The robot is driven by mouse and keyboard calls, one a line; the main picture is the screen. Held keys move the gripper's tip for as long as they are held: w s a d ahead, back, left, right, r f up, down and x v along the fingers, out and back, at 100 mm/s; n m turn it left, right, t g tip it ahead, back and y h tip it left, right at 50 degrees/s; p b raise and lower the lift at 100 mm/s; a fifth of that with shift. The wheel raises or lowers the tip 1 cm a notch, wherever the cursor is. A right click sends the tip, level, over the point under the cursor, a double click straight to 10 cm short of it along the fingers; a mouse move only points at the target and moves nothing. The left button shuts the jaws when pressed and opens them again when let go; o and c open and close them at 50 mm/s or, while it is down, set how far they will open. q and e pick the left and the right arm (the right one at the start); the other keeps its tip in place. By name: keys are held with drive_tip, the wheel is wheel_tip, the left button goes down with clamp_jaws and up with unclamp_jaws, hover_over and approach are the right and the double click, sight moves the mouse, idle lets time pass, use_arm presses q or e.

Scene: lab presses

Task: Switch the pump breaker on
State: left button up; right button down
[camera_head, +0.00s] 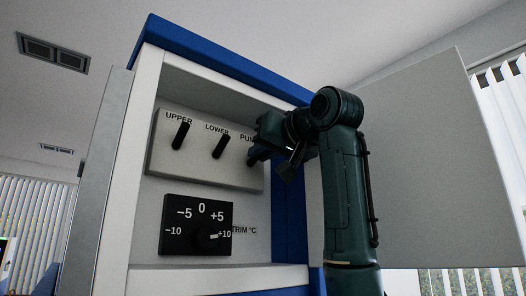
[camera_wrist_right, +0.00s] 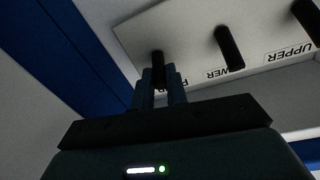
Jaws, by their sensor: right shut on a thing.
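The breaker panel (camera_head: 221,177) is a pale plate inside an open blue and white cabinet. It has three black levers, labelled UPPER (camera_head: 181,136), LOWER (camera_head: 221,146) and PUMP, the last label partly hidden by my right arm. My right gripper (camera_head: 253,158) is at the pump lever. In the right wrist view, the two fingers (camera_wrist_right: 160,92) are shut around the pump lever (camera_wrist_right: 157,62), whose tip sticks out between them. The lower lever (camera_wrist_right: 229,47) and upper lever (camera_wrist_right: 307,20) stand clear of the fingers. My left gripper is not in view.
Below the panel is a black trim dial (camera_head: 198,225), marked from -10 to +10. The cabinet's side wall (camera_head: 151,100) and blue frame (camera_head: 225,58) bound the opening. A large grey door (camera_head: 430,160) stands open behind my right arm.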

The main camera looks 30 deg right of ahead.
drive_tip(key=shift+r, duration=0.1)
drive_tip(key=shift+w+r+g, duration=0.2)
drive_tip(key=shift+r+g, duration=0.25)
drive_tip(key=shift+g, duration=0.75)
drive_tip(key=c, duration=1.4)
unclamp_jaws()
drive_tip(key=b+v, duration=0.2)
drive_tip(key=v, duration=1.1)
drive_tip(key=shift+b, duration=0.35)
drive_tip(key=shift+s, duration=0.1)
